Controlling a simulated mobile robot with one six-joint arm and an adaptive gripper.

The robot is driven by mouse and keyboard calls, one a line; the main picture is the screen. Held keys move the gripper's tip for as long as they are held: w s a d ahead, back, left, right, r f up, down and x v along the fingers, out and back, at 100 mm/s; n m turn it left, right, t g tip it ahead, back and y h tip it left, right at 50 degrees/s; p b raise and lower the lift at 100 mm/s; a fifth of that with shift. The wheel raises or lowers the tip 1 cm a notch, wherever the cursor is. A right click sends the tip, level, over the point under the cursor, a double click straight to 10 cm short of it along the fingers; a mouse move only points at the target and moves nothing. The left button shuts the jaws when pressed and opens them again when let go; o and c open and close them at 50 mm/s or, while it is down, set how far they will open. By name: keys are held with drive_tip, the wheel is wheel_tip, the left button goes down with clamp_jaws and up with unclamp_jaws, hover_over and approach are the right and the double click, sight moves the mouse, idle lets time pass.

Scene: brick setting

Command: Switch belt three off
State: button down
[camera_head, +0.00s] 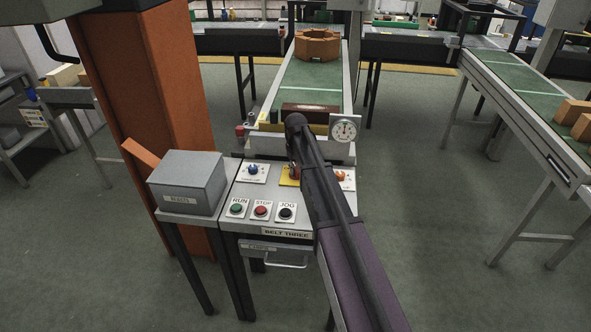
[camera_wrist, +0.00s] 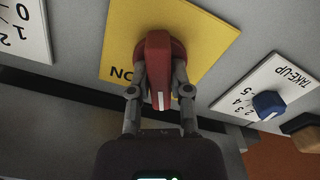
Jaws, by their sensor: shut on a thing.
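The red rotary knob (camera_wrist: 157,62) stands on a yellow plate (camera_wrist: 205,40) in the wrist view. My gripper (camera_wrist: 160,84) has one finger on each side of the knob and is shut on it. The white mark on the knob points toward my palm. Black letters on the plate, upside down and partly hidden, show at the left finger. In the head view, the BELT THREE panel (camera_head: 233,190) is below the belt end, and my arm covers most of the yellow plate (camera_head: 288,178) and the knob.
RUN (camera_head: 237,209), STOP (camera_head: 262,210) and JOG (camera_head: 286,213) buttons are on the panel. A blue dial (camera_head: 253,170) and an orange dial (camera_head: 339,171) flank the plate. A grey box (camera_head: 187,182) stands left. An orange column (camera_head: 150,90) rises behind it.

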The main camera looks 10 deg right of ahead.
drive_tip(key=n, duration=0.3)
drive_tip(key=shift+n, duration=0.4)
idle(0.3)
drive_tip(key=c, duration=0.6)
unclamp_jaws()
drive_tip(key=shift+o, duration=0.2)
drive_tip(key=shift+m, duration=0.4)
